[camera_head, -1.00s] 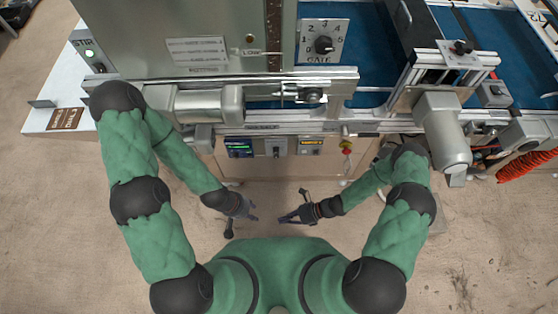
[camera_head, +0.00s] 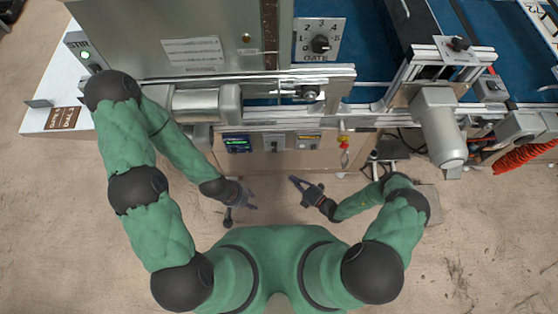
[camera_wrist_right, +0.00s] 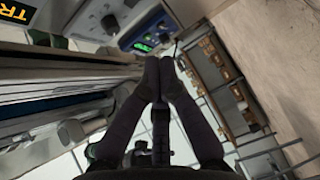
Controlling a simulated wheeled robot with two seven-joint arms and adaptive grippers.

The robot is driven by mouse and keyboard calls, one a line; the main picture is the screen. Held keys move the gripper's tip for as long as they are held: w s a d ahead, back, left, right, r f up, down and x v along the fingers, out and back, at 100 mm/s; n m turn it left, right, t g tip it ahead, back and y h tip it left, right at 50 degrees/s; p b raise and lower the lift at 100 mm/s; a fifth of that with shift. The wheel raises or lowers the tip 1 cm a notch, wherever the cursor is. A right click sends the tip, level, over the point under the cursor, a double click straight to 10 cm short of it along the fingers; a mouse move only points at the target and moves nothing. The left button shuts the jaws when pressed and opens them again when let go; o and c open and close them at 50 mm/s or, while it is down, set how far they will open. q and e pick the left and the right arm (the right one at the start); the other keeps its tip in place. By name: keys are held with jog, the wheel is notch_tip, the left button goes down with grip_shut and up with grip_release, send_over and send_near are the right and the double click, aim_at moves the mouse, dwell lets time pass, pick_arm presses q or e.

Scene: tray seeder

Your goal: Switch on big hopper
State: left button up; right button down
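The big hopper (camera_head: 180,35) is the large grey metal box at the upper left of the head view. Below it is a control panel with a green-lit display (camera_head: 237,143), a dark switch (camera_head: 274,145) in the middle and a yellow-labelled unit (camera_head: 308,141). My right gripper (camera_head: 293,179) is below and slightly right of the switch, apart from the panel and pointing up-left. In the wrist view its fingertips (camera_wrist_right: 158,62) meet with nothing between them; the green display (camera_wrist_right: 143,44) and a round knob (camera_wrist_right: 109,22) lie beyond. My left gripper (camera_head: 251,200) hangs lower left, its opening unclear.
A gate dial (camera_head: 320,43) sits right of the hopper. A red-and-yellow button (camera_head: 343,140) is right of the panel. A motor (camera_head: 437,125) juts out at right. The floor below the panel is clear.

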jog(key=w+d+b+x, duration=0.2)
jog(key=x, duration=1.1)
jog(key=shift+s, duration=0.15)
jog(key=b, duration=0.1)
jog(key=w+b, duration=0.1)
jog(key=b, duration=0.1)
jog(key=shift+f+n, duration=0.2)
jog(key=shift+n, duration=0.1)
jog(key=s+d+f, duration=0.1)
jog(key=s+d, duration=0.6)
jog(key=s, duration=0.4)
jog(key=shift+f+p, duration=0.3)
